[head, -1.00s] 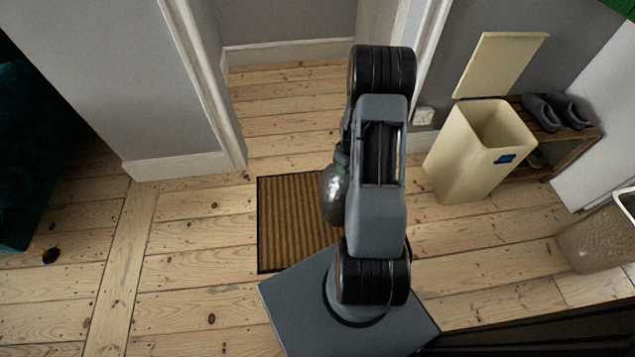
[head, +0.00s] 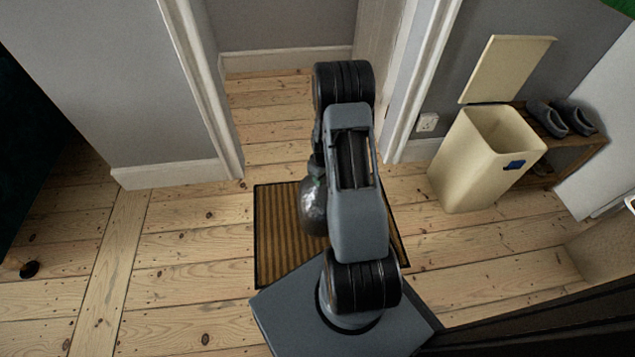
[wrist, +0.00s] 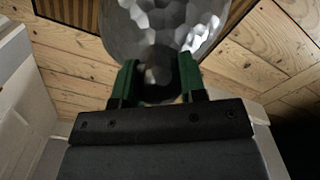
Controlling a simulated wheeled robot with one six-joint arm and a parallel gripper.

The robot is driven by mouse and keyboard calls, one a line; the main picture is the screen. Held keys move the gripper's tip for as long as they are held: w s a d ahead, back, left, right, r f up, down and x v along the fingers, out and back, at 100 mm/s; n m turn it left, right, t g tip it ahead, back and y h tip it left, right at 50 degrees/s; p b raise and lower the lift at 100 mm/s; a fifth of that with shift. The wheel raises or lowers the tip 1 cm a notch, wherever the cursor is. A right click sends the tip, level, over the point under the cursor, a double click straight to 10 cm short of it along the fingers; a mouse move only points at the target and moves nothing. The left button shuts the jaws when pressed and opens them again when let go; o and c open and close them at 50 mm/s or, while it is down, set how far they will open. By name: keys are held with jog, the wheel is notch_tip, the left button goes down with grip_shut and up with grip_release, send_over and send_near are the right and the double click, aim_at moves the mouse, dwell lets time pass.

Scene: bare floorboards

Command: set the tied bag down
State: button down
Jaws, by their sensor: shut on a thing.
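The tied bag (head: 314,211) is dark, shiny and rounded. In the head view it hangs on the left side of my arm, over the striped doormat (head: 275,250), and my arm hides part of it. In the wrist view the bag (wrist: 165,28) fills the top middle with a crinkled, silvery surface. My gripper (wrist: 158,85) is shut on the bag's neck between its green fingers. The gap between the bag and the floor cannot be judged exactly.
A cream bin (head: 480,165) with its lid raised stands at the right, beside a low wooden rack (head: 565,146) holding dark shoes (head: 562,119). A doorway opens behind the mat. Bare floorboards (head: 190,260) lie clear to the left.

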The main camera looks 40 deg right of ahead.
aim_at(321, 199)
notch_tip(321, 199, down, 3)
jog(key=shift+w+a+f+b, duration=0.1)
jog(key=shift+w+f+b, duration=0.1)
jog(key=shift+b, duration=1.05)
jog(key=shift+f, duration=0.15)
jog(key=shift+s+r, duration=0.1)
jog(key=shift+r, duration=0.1)
jog(key=shift+f, duration=0.1)
jog(key=shift+f, duration=0.15)
jog(key=c, duration=0.7)
grip_release()
jog(key=shift+s, duration=0.1)
jog(key=shift+f, duration=0.1)
